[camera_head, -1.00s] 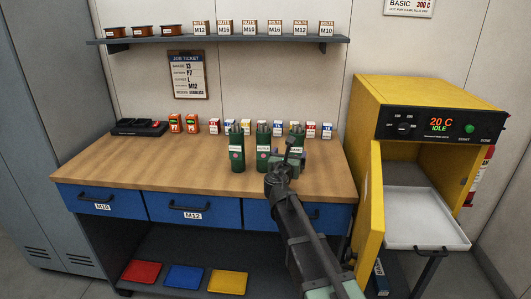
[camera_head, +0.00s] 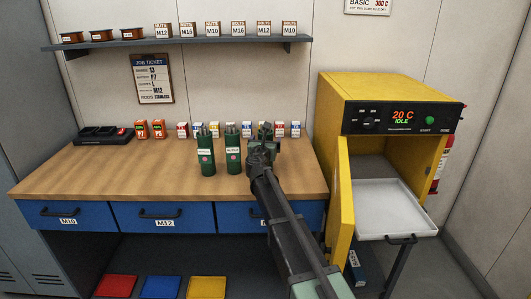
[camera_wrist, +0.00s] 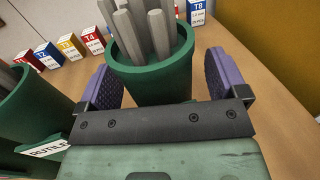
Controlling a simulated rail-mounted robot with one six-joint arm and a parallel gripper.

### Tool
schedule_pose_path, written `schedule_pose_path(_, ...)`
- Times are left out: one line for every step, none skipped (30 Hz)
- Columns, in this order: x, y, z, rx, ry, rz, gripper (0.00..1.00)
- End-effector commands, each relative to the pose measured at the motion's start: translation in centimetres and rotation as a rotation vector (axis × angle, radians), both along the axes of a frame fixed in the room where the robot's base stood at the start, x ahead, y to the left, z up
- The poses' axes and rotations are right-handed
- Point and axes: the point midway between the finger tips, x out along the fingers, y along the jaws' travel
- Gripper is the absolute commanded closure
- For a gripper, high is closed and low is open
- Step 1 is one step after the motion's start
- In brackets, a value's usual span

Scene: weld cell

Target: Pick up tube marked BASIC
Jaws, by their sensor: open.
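Three green tubes holding grey rods stand on the wooden bench. The left tube (camera_head: 207,157) and middle tube (camera_head: 232,151) show in full in the head view; my gripper mostly hides the rightmost one. My gripper (camera_head: 265,143) is open. In the wrist view, its purple jaws (camera_wrist: 160,75) stand on either side of the rightmost tube (camera_wrist: 152,78), with a gap visible at least on the left. That tube's label is hidden here. The neighbouring tube (camera_wrist: 22,108), at left in the wrist view, has a label reading RUTILE.
Numbered small boxes (camera_head: 183,130) line the back of the bench (camera_head: 110,180). The yellow oven (camera_head: 385,90) at right has its door (camera_head: 339,210) open beside the bench, with a white tray (camera_head: 385,208) out. A shelf (camera_head: 190,43) hangs above.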

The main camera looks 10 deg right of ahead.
Motion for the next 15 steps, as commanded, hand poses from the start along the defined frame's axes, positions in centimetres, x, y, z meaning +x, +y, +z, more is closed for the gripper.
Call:
schedule_pose_path(-0.02, 0.01, 0.00, 0.000, 0.000, 0.000, 0.13)
schedule_pose_path(-0.02, 0.02, 0.00, 0.000, 0.000, 0.000, 0.18)
schedule_pose_path(-0.02, 0.02, 0.00, 0.000, 0.000, 0.000, 0.24)
schedule_pose_path(-0.02, 0.02, 0.00, 0.000, 0.000, 0.000, 0.29)
schedule_pose_path(-0.02, 0.02, 0.00, 0.000, 0.000, 0.000, 0.33)
schedule_pose_path(-0.02, 0.02, 0.00, 0.000, 0.000, 0.000, 0.39)
schedule_pose_path(-0.02, 0.02, 0.00, 0.000, 0.000, 0.000, 0.44)
schedule_pose_path(-0.02, 0.02, 0.00, 0.000, 0.000, 0.000, 0.48)
schedule_pose_path(-0.02, 0.02, 0.00, 0.000, 0.000, 0.000, 0.55)
schedule_pose_path(-0.03, 0.03, 0.00, 0.000, 0.000, 0.000, 0.59)
schedule_pose_path(-0.03, 0.03, 0.00, 0.000, 0.000, 0.000, 0.64)
schedule_pose_path(-0.03, 0.02, 0.00, 0.000, 0.000, 0.000, 0.70)
schedule_pose_path(-0.03, 0.02, 0.00, 0.000, 0.000, 0.000, 0.74)
schedule_pose_path(-0.03, 0.02, 0.00, 0.000, 0.000, 0.000, 0.79)
schedule_pose_path(-0.04, 0.03, 0.00, 0.000, 0.000, 0.000, 0.85)
